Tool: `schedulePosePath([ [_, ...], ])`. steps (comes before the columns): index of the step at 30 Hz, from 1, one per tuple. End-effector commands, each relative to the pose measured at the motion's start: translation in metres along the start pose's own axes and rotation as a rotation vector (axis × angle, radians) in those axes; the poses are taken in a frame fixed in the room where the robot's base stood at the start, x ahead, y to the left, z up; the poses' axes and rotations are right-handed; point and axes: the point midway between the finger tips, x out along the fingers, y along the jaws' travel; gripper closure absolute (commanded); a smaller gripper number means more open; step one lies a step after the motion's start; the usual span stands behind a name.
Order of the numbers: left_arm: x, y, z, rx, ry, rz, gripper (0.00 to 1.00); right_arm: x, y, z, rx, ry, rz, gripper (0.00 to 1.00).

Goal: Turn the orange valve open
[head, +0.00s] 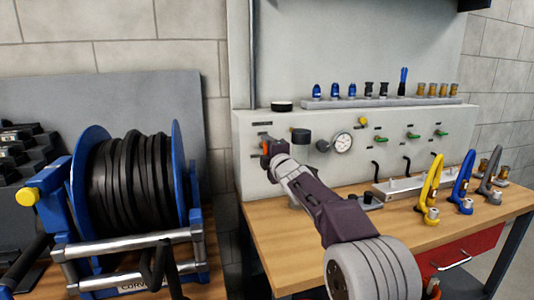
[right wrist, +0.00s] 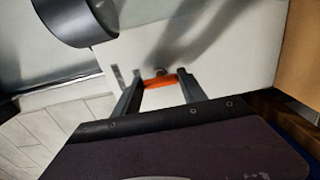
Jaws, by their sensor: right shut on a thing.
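The orange valve (head: 265,147) is on the left part of the pale grey panel, mostly hidden behind my right gripper (head: 271,154). My right arm reaches up from the lower right to it. In the right wrist view, the valve's orange handle (right wrist: 158,82) lies across between the two fingertips, and my right gripper (right wrist: 161,77) is shut on it. The handle looks roughly crosswise to the fingers. The valve's stem and body are hard to make out. My left gripper is not in view.
A round gauge (head: 343,143) and a black cylinder fitting (head: 300,135) are right of the valve. Several green-handled valves (head: 411,135) sit farther right. Yellow (head: 430,182) and blue (head: 463,179) handled tools stand on the wooden bench (head: 290,240). A blue hose reel (head: 88,190) is at the left.

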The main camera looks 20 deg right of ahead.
Motion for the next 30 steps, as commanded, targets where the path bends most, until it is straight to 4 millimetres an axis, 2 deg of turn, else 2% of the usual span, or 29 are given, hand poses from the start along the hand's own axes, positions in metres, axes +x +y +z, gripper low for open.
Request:
schedulePosePath([
  [16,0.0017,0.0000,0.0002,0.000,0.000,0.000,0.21,0.0002,-0.0017,-0.0003,-0.027,0.000,-0.004,0.91],
  [17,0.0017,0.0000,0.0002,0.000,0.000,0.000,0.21,0.0002,-0.0017,-0.0003,-0.027,0.000,-0.004,0.48],
  [19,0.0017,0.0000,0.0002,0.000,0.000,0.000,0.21,0.0002,-0.0016,-0.0003,-0.026,0.000,-0.003,0.29],
  [30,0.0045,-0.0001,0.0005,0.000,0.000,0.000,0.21,-0.0049,-0.0008,0.0000,-0.024,0.000,0.000,0.29],
])
